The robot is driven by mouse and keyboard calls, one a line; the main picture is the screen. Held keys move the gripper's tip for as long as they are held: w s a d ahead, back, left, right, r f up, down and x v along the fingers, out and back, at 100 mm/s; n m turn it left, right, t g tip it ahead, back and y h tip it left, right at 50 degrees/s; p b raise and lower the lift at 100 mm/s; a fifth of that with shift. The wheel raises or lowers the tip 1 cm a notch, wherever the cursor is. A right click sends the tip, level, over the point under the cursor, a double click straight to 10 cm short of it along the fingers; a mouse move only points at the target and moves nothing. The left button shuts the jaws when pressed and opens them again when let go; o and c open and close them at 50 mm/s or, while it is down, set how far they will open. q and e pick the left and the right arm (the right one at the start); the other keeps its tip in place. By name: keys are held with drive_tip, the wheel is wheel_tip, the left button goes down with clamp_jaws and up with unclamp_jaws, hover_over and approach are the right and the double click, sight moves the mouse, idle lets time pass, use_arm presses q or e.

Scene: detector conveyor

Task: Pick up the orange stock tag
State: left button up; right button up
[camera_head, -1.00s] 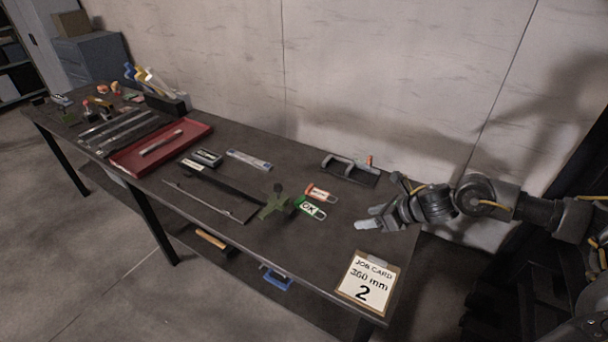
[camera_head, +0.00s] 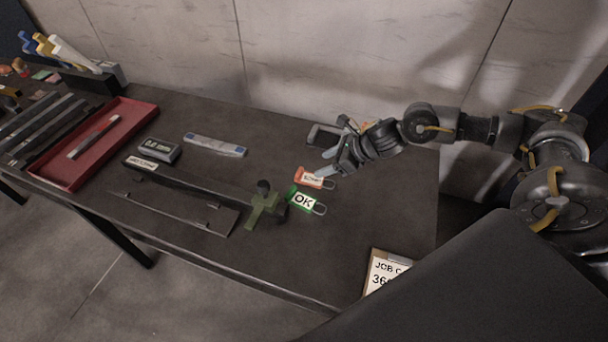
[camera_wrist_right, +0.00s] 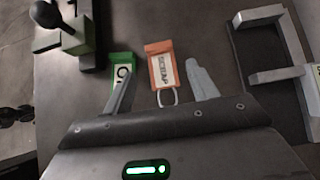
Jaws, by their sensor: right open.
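The orange stock tag (camera_head: 314,178) lies on the dark bench, with a white label and a wire loop. In the right wrist view the orange tag (camera_wrist_right: 161,68) reads "SCRAP" and lies beyond and between my fingertips, loop toward me. My right gripper (camera_head: 328,163) is open and empty, close beside the tag. In the wrist view its two fingers (camera_wrist_right: 160,84) stand apart on either side of the tag's loop. The green OK tag (camera_head: 304,200) lies just in front of the orange one; in the wrist view my left-hand finger partly covers it. My left gripper is not in view.
A grey C-shaped gauge (camera_wrist_right: 272,75) lies to the right in the wrist view. A job card (camera_head: 384,272) lies at the front, partly hidden by my arm. A red tray (camera_head: 129,112) is farther left.

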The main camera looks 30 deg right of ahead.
sight(301, 173)
drive_tip(key=x, duration=0.3)
drive_tip(key=shift+w+f+p, duration=0.25)
drive_tip(key=shift+p, duration=0.05)
drive_tip(key=shift+a, duration=0.15)
drive_tip(key=shift+w+a+f, duration=0.1)
drive_tip(key=shift+a+f, duration=0.05)
drive_tip(key=shift+a, duration=0.05)
drive_tip(key=p+x, duration=0.2)
drive_tip(key=x, duration=0.1)
drive_tip(key=shift+w+a+f, duration=0.2)
drive_tip(key=shift+a, duration=0.05)
drive_tip(key=shift+w+a+f, duration=0.2)
drive_tip(key=shift+a+f, duration=0.05)
drive_tip(key=shift+f, duration=0.2)
drive_tip(key=c, duration=0.7)
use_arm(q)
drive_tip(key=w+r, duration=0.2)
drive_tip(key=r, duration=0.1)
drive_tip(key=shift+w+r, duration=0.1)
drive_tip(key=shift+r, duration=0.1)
